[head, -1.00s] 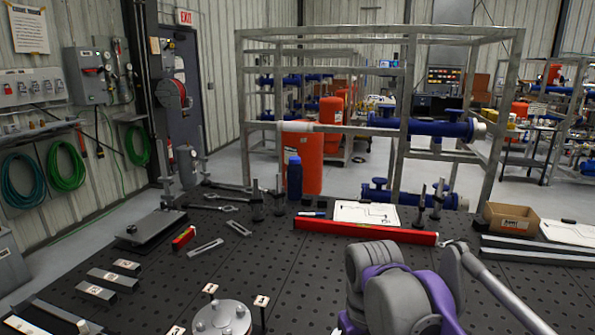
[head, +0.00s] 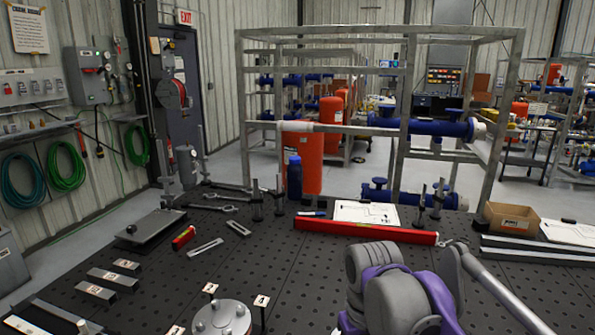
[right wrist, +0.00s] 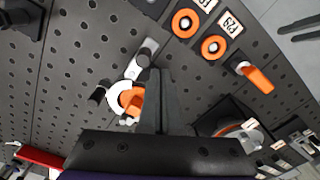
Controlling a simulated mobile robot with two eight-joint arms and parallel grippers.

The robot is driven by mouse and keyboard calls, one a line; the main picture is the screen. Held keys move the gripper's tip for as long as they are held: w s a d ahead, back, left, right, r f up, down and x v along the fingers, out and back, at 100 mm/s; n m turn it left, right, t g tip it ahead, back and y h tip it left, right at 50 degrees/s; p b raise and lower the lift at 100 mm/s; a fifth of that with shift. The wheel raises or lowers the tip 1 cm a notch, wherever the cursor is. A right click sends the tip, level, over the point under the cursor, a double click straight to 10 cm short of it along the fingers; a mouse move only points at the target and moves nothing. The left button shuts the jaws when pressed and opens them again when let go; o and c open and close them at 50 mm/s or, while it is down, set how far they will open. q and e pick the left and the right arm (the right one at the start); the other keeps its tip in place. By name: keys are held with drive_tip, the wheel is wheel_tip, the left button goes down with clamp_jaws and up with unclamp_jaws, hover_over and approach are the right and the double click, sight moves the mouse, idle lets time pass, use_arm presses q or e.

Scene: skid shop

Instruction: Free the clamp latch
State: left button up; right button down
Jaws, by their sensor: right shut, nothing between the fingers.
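In the right wrist view, a small fixture with a white round part, a grey metal bar and an orange piece (right wrist: 124,97) lies on the black perforated table; it looks like the clamp, but I cannot tell how its latch sits. My right gripper (right wrist: 160,74) is shut and empty, its fingers just right of this fixture and overlapping its edge in the picture. I cannot tell whether they touch. A second orange handle (right wrist: 258,76) shows further right. In the head view, my right arm shows at the bottom, but its gripper is out of frame. My left gripper is not in view.
Two orange rings (right wrist: 213,46) with labels lie at the top of the right wrist view. In the head view, a red level (head: 365,231), a blue bottle (head: 294,177), a cardboard box (head: 510,218) and a round flange (head: 221,318) stand on the table.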

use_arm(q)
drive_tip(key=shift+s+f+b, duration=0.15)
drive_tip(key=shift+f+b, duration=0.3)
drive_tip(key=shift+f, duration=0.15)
use_arm(e)
drive_tip(key=shift+f, duration=0.95)
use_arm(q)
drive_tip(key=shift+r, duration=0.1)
use_arm(e)
drive_tip(key=shift+s+d, duration=0.15)
drive_tip(key=shift+d, duration=0.2)
drive_tip(key=shift+a, duration=0.15)
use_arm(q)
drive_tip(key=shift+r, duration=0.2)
use_arm(e)
drive_tip(key=shift+w+a, duration=0.2)
drive_tip(key=shift+a, duration=0.25)
use_arm(q)
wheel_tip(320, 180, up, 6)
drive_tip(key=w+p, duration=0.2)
drive_tip(key=p, duration=0.2)
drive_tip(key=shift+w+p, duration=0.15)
drive_tip(key=shift+p, duration=0.25)
use_arm(e)
wheel_tip(320, 180, up, 7)
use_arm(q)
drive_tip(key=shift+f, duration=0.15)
